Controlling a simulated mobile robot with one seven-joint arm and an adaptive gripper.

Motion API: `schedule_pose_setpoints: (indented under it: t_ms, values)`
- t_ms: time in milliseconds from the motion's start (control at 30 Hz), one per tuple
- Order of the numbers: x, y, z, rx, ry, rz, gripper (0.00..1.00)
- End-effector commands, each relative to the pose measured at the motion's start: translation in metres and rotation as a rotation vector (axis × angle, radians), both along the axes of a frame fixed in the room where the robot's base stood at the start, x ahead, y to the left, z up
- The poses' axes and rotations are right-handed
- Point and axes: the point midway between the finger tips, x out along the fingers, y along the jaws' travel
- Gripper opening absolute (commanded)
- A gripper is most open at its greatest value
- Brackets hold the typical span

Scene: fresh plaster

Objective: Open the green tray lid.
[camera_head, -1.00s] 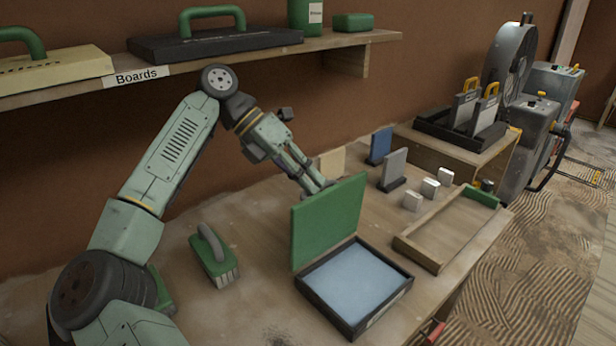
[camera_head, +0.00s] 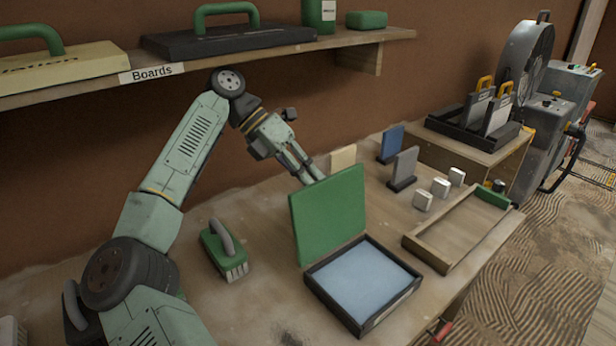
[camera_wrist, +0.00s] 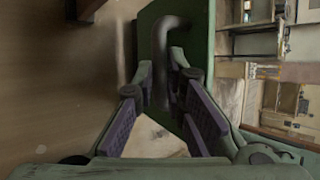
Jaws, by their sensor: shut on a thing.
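The green lid (camera_head: 328,215) stands raised, roughly upright and leaning slightly back, at the rear edge of a dark tray (camera_head: 392,318) with a pale blue inside (camera_head: 362,283). My gripper (camera_head: 312,174) reaches the lid from behind, and its fingertips are hidden behind the lid in the head view. In the wrist view, a dark handle (camera_wrist: 160,50) stands on the green lid (camera_wrist: 198,25). My gripper (camera_wrist: 165,105) is shut on this handle, with a purple-padded finger on each side.
A wooden frame (camera_head: 440,262) and several small white blocks (camera_head: 440,187) lie to the right. Blue (camera_head: 391,143) and grey (camera_head: 403,168) boards stand behind. A shelf (camera_head: 330,42) hangs above the bench.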

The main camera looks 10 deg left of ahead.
Motion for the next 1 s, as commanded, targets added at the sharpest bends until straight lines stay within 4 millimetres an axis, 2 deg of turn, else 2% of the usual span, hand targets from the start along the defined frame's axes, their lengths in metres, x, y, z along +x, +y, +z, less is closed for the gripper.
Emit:
schedule_pose_setpoints:
  t_ms: [33,333,767,1000]
  values:
    - [0.000,0.002,-0.012,0.013,0.014,0.003,0.12]
    - [0.001,0.003,-0.010,0.013,0.012,0.007,0.31]
    - [0.000,0.002,-0.005,0.010,0.007,0.006,0.31]
    - [-0.012,-0.013,0.005,0.012,0.003,0.004,0.31]
